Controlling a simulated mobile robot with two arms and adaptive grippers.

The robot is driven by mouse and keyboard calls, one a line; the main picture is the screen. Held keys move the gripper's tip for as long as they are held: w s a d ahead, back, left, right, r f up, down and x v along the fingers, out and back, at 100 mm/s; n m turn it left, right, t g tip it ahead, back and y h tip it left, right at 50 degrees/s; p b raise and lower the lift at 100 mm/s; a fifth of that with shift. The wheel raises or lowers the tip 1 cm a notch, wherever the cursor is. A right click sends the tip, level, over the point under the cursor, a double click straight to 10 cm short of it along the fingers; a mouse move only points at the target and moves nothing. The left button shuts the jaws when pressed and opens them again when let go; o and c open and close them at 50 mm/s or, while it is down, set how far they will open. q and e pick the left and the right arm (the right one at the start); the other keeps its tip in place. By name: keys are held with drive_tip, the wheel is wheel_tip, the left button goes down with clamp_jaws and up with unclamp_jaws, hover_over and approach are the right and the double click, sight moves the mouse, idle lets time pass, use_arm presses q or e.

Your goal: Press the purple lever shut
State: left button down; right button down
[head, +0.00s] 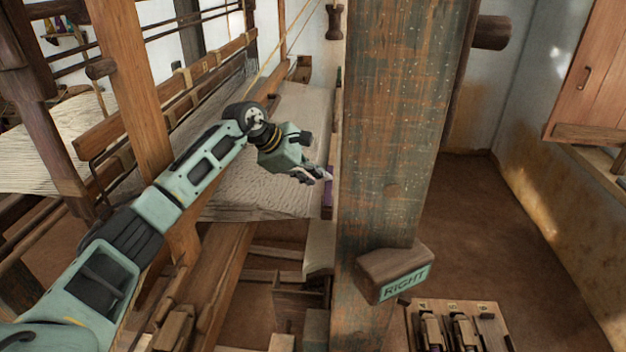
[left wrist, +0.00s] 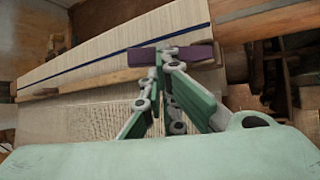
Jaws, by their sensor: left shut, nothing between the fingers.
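The purple lever (head: 328,198) is a narrow bar at the right edge of the woven cloth, beside the thick wooden post. Its upper part is partly hidden by my left gripper (head: 326,175). In the left wrist view the lever (left wrist: 200,53) lies crosswise, just beyond the fingertips. My left gripper is shut and empty, its fingertips (left wrist: 166,52) overlapping the lever's near edge. I cannot tell whether they touch it or whether the lever is fully shut. My right gripper is not in view.
The thick wooden post (head: 395,130) stands close to the right of the lever. The woven cloth (head: 250,180) and loom beams surround my left arm. A tray of tools (head: 412,305) lies at the lower right. Bare floor lies further right.

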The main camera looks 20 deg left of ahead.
use_arm(q)
drive_tip(key=shift+w, duration=0.15)
drive_tip(key=shift+w+a+f+g, duration=0.1)
drive_tip(key=shift+w+f+g, duration=0.05)
drive_tip(key=shift+f+g, duration=0.2)
drive_tip(key=shift+w+a+f+b, duration=0.15)
drive_tip(key=shift+w+f+b, duration=0.5)
drive_tip(key=shift+b, duration=1.2)
drive_tip(key=shift+s, duration=0.1)
